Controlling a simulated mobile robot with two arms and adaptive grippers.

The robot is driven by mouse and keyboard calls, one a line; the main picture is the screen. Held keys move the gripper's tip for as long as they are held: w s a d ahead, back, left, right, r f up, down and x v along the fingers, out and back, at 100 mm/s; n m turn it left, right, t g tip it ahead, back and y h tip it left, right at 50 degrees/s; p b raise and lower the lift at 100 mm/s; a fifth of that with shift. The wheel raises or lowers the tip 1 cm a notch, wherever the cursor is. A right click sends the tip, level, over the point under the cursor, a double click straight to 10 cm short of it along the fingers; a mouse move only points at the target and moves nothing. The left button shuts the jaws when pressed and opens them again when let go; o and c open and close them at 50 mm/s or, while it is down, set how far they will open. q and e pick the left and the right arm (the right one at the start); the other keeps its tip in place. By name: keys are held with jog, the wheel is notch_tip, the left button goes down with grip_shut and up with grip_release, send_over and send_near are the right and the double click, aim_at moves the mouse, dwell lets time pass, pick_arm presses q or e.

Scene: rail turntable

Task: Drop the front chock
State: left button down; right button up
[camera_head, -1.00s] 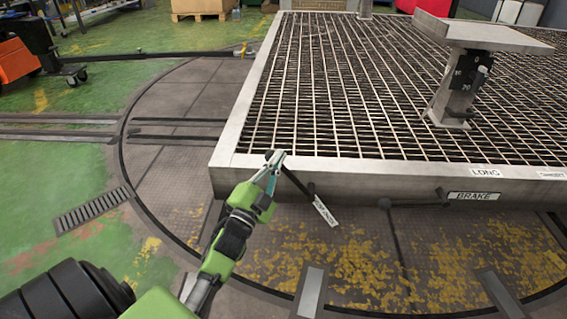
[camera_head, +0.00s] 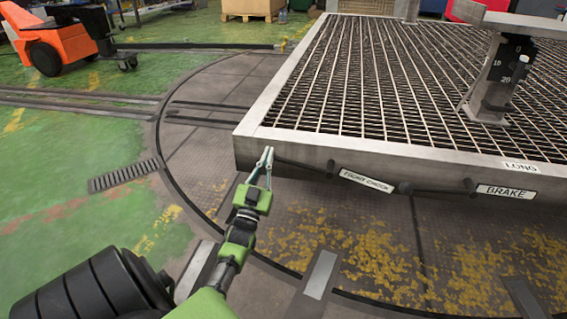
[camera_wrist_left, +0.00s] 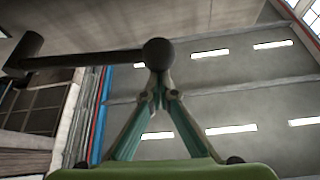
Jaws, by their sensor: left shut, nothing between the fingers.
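The front chock lever (camera_head: 303,164) is a dark rod on the front side of the grated turntable deck (camera_head: 260,140). It lies nearly level, sloping slightly down to the right, with a white label (camera_head: 366,181) to the right of it. My left gripper (camera_head: 267,155) is at the lever's left end, near the deck's front left corner, with its fingers shut. In the left wrist view the lever's round knob (camera_wrist_left: 158,52) overlaps the fingertips, and the rod runs left to a thicker dark end (camera_wrist_left: 25,50). Whether the tips touch the knob is unclear. My right gripper is out of view.
A brake lever (camera_head: 440,187) with a BRAKE label (camera_head: 506,192) sits to the right on the same side. A pedestal (camera_head: 495,75) stands on the deck. An orange vehicle (camera_head: 55,32) is at the back left. The floor left of the deck is open.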

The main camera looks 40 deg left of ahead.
pick_arm(q)
jog(key=shift+n, duration=0.3)
jog(key=f, duration=0.2)
jog(key=f+b, duration=0.2)
jog(key=f, duration=0.1)
jog(key=shift+s+a+f, duration=0.2)
jog(key=shift+a+f, duration=0.1)
jog(key=shift+a, duration=0.1)
